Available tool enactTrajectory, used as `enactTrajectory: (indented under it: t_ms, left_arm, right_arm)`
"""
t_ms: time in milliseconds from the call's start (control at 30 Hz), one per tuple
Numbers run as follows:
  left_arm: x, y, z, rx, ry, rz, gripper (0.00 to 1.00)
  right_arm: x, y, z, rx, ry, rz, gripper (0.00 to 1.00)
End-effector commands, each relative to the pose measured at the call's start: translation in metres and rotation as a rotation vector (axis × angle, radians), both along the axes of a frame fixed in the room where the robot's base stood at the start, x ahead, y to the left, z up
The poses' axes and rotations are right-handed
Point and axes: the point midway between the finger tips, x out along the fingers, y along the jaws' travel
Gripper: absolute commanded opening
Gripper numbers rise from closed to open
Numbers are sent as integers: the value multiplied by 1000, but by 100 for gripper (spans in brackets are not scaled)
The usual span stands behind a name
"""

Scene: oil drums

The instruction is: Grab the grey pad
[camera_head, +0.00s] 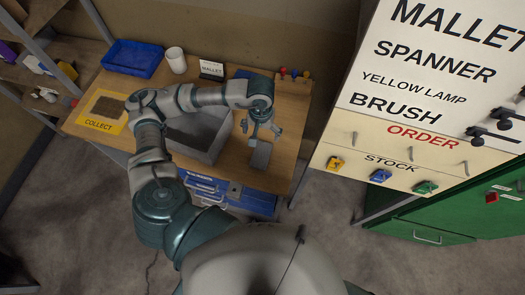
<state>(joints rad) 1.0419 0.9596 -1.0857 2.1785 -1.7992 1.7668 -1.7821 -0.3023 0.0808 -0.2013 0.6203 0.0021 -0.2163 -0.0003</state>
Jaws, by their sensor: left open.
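A grey pad (261,155) lies near the front right of the wooden table, as a narrow slab by the grey bin. My left gripper (262,131) hangs over the table just behind the pad, pointing down, with its fingers spread apart. The fingertips appear close to the pad's far end; I cannot tell whether they touch it. Nothing shows between the fingers. My right gripper is not in view.
A grey open bin (213,155) stands under my left arm. A yellow COLLECT tray (88,124), blue tray (133,58), white cup (176,60) and MALLET sign (211,69) are on the wooden table (287,122). A white order board (425,80) stands right.

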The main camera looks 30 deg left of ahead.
Motion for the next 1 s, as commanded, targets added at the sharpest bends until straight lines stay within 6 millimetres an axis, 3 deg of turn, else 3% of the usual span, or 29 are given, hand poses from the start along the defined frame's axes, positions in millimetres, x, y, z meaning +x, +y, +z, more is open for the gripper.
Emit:
enactTrajectory:
  t_ms: [300, 567, 833, 1000]
  left_arm:
    - [0, 1, -72, 0, 5, 0, 97]
    - [-1, 0, -95, -1, 4, -1, 97]
    - [-5, -1, -134, -1, 3, 1, 97]
    - [-4, -2, -143, -2, 1, -1, 97]
  right_arm:
    - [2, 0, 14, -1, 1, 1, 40]
    - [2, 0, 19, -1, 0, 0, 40]
    - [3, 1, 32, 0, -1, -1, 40]
    - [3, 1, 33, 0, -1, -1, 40]
